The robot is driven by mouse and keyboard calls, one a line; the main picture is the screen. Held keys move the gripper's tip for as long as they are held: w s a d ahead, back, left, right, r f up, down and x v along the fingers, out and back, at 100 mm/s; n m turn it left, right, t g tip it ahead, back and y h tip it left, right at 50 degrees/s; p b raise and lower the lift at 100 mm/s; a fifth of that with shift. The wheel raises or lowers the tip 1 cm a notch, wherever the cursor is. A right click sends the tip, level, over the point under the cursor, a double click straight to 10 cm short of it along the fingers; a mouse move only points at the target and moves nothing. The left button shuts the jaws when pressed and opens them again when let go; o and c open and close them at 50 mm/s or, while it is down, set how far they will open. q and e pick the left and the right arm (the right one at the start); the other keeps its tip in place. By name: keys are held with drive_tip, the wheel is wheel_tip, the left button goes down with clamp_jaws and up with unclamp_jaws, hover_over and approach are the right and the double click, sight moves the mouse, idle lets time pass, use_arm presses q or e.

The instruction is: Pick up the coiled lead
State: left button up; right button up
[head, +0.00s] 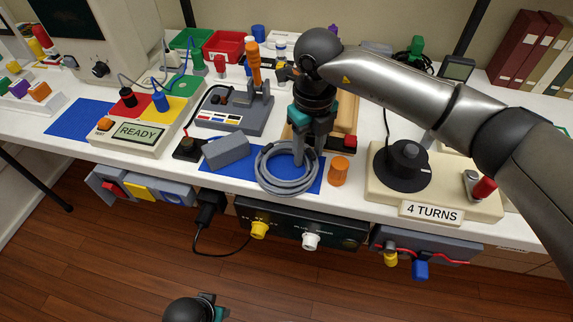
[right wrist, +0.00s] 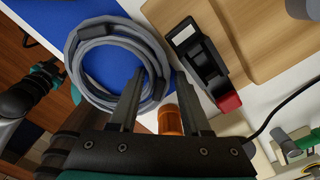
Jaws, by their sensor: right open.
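The coiled lead (head: 262,174) is a grey ring of several turns. It lies flat on a blue mat (head: 318,186) near the table's front edge. It also shows in the right wrist view (right wrist: 73,62). My right gripper (head: 305,158) points down at the coil, open. In the right wrist view its fingers (right wrist: 157,78) stand on either side of the coil's near right part, one over the inside of the ring. I cannot tell how deep they reach. My left gripper (head: 192,309) is cut off at the bottom of the head view, and its fingers do not show.
A grey block (head: 226,152) lies left of the coil. An orange cylinder (head: 339,171) stands close on its right, near the right finger. Behind are a wooden board (right wrist: 255,40) and a black-and-red switch (right wrist: 203,62). The "4 TURNS" box (head: 432,213) stands at right.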

clamp_jaws()
drive_tip(key=shift+r, duration=0.15)
idle(0.5)
drive_tip(key=shift+r, duration=0.5)
wheel_tip(320, 180, up, 7)
drive_tip(key=p, duration=0.2)
drive_tip(key=shift+r+p, duration=0.1)
drive_tip(key=shift+p, duration=0.25)
use_arm(q)
drive_tip(key=s+a+f+p, duration=0.2)
drive_tip(key=s+a+f, duration=0.3)
drive_tip(key=s+f, duration=0.2)
drive_tip(key=shift+a+f+y+p, duration=0.15)
drive_tip(key=shift+a+y+p, duration=0.15)
drive_tip(key=shift+a+p, duration=0.1)
use_arm(e)
wheel_tip(320, 180, up, 12)
drive_tip(key=shift+f, duration=0.2)
